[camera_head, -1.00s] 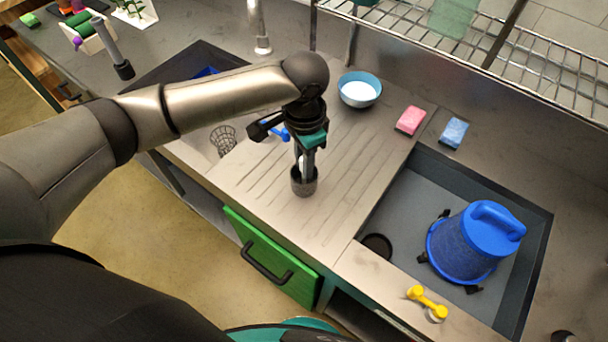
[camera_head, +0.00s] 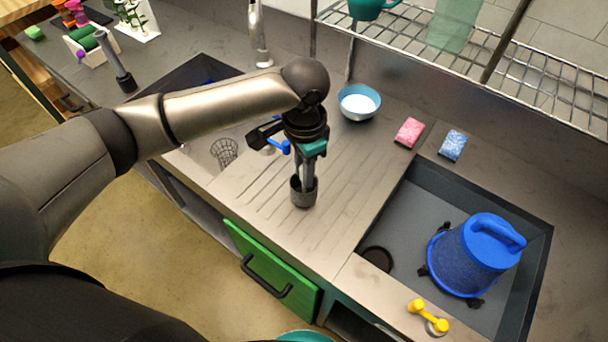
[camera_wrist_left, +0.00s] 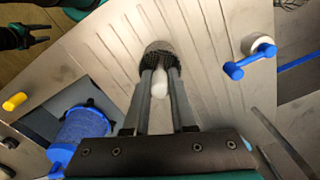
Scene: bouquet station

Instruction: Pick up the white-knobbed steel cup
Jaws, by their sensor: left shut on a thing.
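The steel cup (camera_head: 303,196) stands upright on the ribbed drainboard. In the left wrist view the cup (camera_wrist_left: 157,47) shows a dark mesh-like rim, with its white knob (camera_wrist_left: 159,84) between the fingers. My left gripper (camera_head: 304,183) comes down from above, its fingertips at the cup's mouth. It is shut on the white knob; the wrist view also shows the gripper (camera_wrist_left: 160,75). The cup's inside is mostly hidden by the fingers. A dark gripper-like part, probably my right gripper (camera_wrist_left: 35,35), shows at the upper left of the wrist view, its opening unclear.
A blue bowl (camera_head: 359,102) stands behind the cup; pink (camera_head: 409,132) and blue (camera_head: 452,145) sponges lie right. A blue-handled object (camera_head: 280,148) is close left. A wire rack (camera_head: 500,70) is behind.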

